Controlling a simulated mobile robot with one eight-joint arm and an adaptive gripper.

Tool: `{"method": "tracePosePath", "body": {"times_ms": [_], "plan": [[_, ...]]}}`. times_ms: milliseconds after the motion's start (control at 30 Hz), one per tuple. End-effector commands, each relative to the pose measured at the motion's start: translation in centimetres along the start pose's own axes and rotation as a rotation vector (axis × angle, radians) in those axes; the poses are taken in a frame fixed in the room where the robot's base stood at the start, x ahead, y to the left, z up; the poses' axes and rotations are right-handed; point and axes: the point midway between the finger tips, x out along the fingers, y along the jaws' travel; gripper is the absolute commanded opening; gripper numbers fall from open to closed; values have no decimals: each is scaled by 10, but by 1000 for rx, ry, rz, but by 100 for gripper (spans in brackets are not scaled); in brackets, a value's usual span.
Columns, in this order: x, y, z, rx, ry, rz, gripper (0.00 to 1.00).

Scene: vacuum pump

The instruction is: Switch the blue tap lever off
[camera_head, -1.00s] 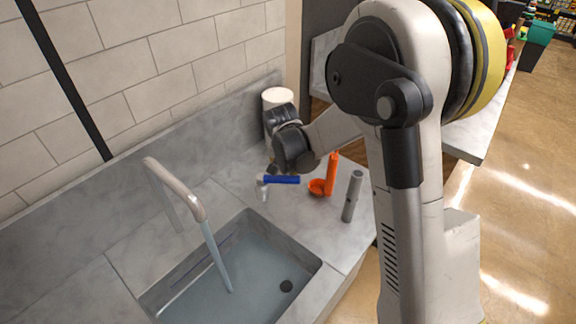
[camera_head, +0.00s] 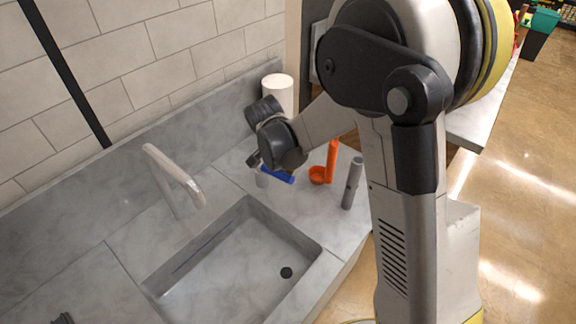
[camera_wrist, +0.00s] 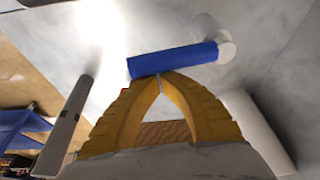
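The blue tap lever (camera_head: 279,176) shows partly behind my wrist in the head view, on a short pale tap body (camera_head: 261,179) right of the sink. In the wrist view the blue lever (camera_wrist: 172,61) lies across just beyond my fingertips, joined to the white tap body (camera_wrist: 226,43). My gripper (camera_wrist: 161,83) has its yellow fingertips together, at the lever's near edge; I cannot tell whether they touch it. Nothing shows between them. The curved spout (camera_head: 172,174) stands over the sink (camera_head: 250,205), and no water runs from it.
An orange brush-like object (camera_head: 332,162) and a grey cylinder (camera_head: 352,184) stand on the counter to the right. A white roll (camera_head: 278,93) stands behind my wrist. The tiled wall (camera_head: 150,65) bounds the back. The counter left of the sink is mostly clear.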

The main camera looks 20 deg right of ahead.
Motion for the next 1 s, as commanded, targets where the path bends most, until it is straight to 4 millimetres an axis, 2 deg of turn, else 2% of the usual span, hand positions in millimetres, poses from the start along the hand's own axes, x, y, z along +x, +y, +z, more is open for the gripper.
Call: {"method": "tracePosePath", "body": {"times_ms": [467, 567, 700, 800, 1000], "plan": [[0, 0, -3, 1, 0, 0, 0], [1, 1, -13, 1, 0, 0, 0], [4, 4, -36, -1, 0, -1, 0], [-28, 3, -34, -6, 0, -3, 0], [-70, 3, -33, -6, 0, -2, 0]]}}
